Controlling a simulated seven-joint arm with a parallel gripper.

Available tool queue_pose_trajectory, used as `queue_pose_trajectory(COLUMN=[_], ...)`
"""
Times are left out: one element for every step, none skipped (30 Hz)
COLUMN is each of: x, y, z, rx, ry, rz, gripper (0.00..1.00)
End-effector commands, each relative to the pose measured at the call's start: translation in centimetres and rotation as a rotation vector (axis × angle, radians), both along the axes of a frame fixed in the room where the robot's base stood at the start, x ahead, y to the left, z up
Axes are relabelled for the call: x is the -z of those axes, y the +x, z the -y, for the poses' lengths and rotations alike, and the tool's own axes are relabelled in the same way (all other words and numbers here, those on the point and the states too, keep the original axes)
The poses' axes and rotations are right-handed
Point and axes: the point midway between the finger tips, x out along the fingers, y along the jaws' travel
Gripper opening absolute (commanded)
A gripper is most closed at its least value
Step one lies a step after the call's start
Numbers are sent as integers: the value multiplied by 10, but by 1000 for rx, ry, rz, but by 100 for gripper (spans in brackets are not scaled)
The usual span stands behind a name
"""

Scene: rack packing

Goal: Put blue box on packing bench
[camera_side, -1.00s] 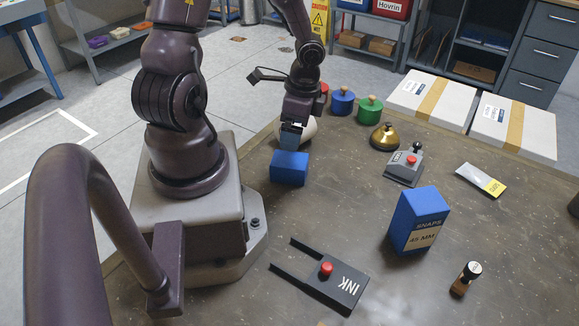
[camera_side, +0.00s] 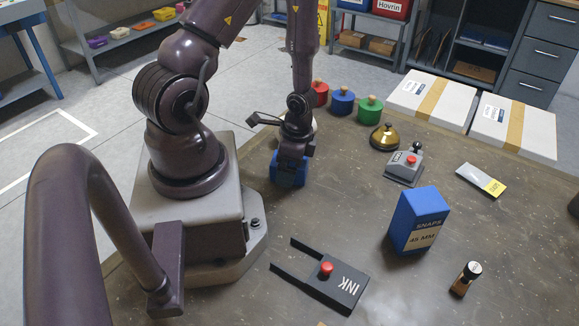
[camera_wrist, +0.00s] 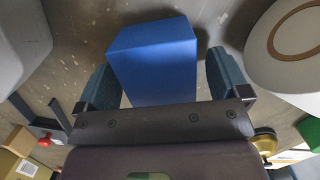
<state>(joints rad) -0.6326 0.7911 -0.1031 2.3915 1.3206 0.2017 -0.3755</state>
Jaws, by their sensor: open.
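A plain blue box (camera_side: 288,181) sits on the dark brown worktop near my base, partly hidden by my gripper (camera_side: 291,160) in the side view. In the wrist view the blue box (camera_wrist: 152,65) lies between the two fingers of my gripper (camera_wrist: 163,82). The gripper is open, with one finger on each side of the box and a visible gap at the right finger. A taller blue box labelled SNAPS 45 MM (camera_side: 418,220) stands upright further right. I cannot tell which surface is the packing bench.
A white round object (camera_wrist: 285,45) is close beside the gripper. Red, blue (camera_side: 342,102) and green knobbed pots and a brass bell (camera_side: 385,138) stand behind.

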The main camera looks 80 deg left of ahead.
Motion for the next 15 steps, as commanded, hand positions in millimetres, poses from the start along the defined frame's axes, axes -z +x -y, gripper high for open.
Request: queue_pose_trajectory(x=[1, 0, 0, 0, 0, 0, 0, 0, 0, 0, 0, 0, 0, 0, 0], y=[0, 0, 0, 0, 0, 0, 0, 0, 0, 0, 0, 0, 0, 0, 0], z=[0, 0, 0, 0, 0, 0, 0, 0, 0, 0, 0, 0, 0, 0, 0], rx=[0, 0, -1, -1, -1, 0, 0, 0, 0, 0, 0, 0, 0, 0, 0], ry=[0, 0, 0, 0, 0, 0, 0, 0, 0, 0, 0, 0, 0, 0, 1], rz=[0, 0, 0, 0, 1, 1, 1, 1, 1, 1, 1, 1, 1, 1, 1], gripper=[94, 94, 94, 94, 94, 94, 87, 80, 71, 64, 57, 48, 41, 36, 32])
